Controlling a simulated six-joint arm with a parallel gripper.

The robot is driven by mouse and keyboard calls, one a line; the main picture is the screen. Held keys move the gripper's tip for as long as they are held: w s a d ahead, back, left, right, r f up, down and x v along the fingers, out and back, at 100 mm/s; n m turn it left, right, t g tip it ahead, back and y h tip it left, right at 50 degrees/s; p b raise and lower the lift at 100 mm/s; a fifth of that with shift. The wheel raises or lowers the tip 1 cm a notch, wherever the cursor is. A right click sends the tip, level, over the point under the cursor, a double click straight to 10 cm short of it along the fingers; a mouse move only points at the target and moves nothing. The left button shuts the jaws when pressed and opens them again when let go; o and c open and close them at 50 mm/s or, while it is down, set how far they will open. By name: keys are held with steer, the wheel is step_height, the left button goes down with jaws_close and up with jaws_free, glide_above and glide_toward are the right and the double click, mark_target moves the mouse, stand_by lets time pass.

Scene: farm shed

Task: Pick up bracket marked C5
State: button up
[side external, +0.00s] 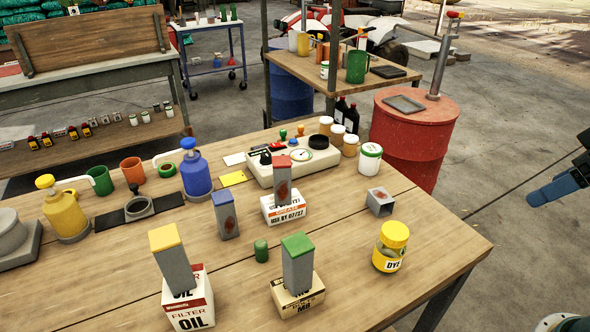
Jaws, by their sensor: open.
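No C5 mark is legible on any part. A small grey open-ended metal bracket (380,202) lies on the right of the wooden bench, with a reddish mark on it. Grey upright blocks with coloured tops stand nearby: yellow-topped (172,258) on an oil filter box, green-topped (298,265) on a cream box, red-topped (283,180) on a grease box, and blue (225,215) on the bench. My gripper (556,190) shows only in part at the right edge, as blue and black pieces. It is open, empty and well clear of the bench parts.
A yellow-lidded jar (391,247) stands near the bench's right edge. A small green cylinder (261,250) stands between the boxes. A gauge panel (292,167), white pot (369,163) and blue pump bottle (195,175) line the back. A red drum (415,140) stands behind.

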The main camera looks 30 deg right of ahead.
steer(key=m+g, duration=0.2)
steer(key=g, duration=0.4)
glide_above(381, 195)
step_height(381, 195, down, 12)
steer(key=shift+d+r, duration=0.1)
steer(key=shift+r, duration=0.05)
steer(key=shift+f, duration=4.3)
steer(key=shift+f, duration=2.6)
